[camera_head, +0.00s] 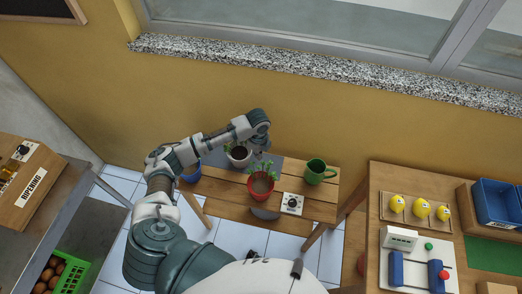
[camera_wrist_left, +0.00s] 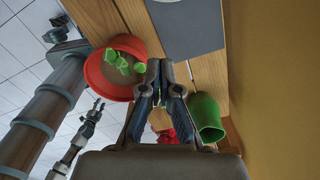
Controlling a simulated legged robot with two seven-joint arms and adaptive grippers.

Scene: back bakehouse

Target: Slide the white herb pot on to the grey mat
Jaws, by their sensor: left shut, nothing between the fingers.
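The white herb pot (camera_head: 238,157), with a green herb, stands on the wooden bench near the wall. The grey mat (camera_head: 292,167) lies on the bench, and grey shows on both sides of the pot; its base is partly hidden, so I cannot tell how it sits on the mat. The mat also shows in the wrist view (camera_wrist_left: 188,24); the white pot does not. My left gripper (camera_head: 258,155) is shut and empty, pointing down just right of the white pot and behind the red pot. Its closed fingers show in the wrist view (camera_wrist_left: 159,66). A dark jointed part there may be my right gripper.
A red herb pot (camera_head: 262,187) stands close in front of my left gripper. A green mug (camera_head: 316,172) is to the right, a white dial box (camera_head: 291,204) at the front, a blue pot (camera_head: 190,173) at the left. The wall (camera_head: 330,130) runs close behind.

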